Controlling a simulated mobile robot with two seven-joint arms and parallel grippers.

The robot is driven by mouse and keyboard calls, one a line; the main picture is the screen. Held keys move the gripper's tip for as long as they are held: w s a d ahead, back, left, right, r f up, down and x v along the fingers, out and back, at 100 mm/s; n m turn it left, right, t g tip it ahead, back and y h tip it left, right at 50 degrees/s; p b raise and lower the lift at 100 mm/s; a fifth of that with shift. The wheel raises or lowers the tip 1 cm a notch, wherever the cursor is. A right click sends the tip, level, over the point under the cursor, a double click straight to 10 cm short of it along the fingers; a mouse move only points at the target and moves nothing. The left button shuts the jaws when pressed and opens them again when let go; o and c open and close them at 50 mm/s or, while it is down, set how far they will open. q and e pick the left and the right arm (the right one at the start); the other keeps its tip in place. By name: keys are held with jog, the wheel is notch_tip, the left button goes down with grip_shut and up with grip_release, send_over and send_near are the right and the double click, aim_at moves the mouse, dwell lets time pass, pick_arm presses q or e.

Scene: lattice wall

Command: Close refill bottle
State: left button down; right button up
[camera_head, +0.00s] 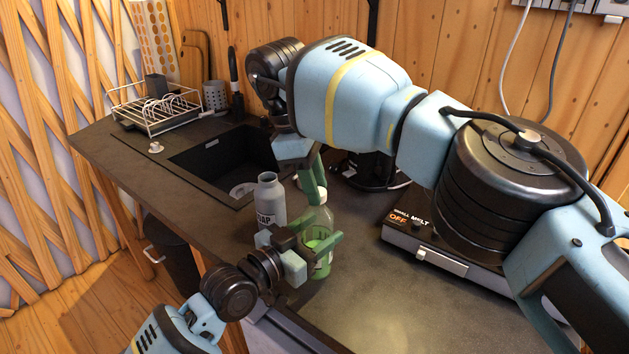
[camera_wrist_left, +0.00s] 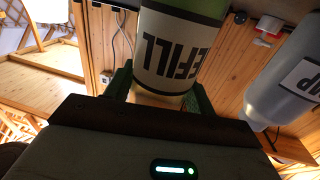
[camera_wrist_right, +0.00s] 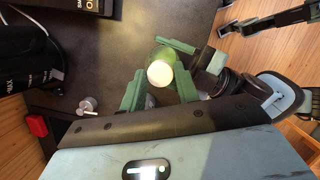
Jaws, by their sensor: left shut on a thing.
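The refill bottle (camera_head: 318,222) is clear with green liquid and stands upright on the dark counter. Its label with "FILL" shows in the left wrist view (camera_wrist_left: 180,50). My left gripper (camera_head: 312,250) is shut on the bottle's body from the front left. A round white cap (camera_wrist_right: 160,73) sits at the bottle's top in the right wrist view; how tightly it sits cannot be told. My right gripper (camera_wrist_right: 157,88) is above the bottle, pointing down, its fingers apart on either side of the cap with visible gaps. In the head view its fingertips (camera_head: 312,182) partly hide the cap.
A grey soap bottle (camera_head: 270,205) stands close left of the refill bottle. The sink (camera_head: 215,160) and a dish rack (camera_head: 158,110) lie behind to the left. A hotplate-like device marked "OFF" (camera_head: 430,245) is at the right. The front counter is clear.

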jog(key=o, duration=0.3)
jog(key=shift+o, duration=0.2)
jog(key=shift+r, duration=0.1)
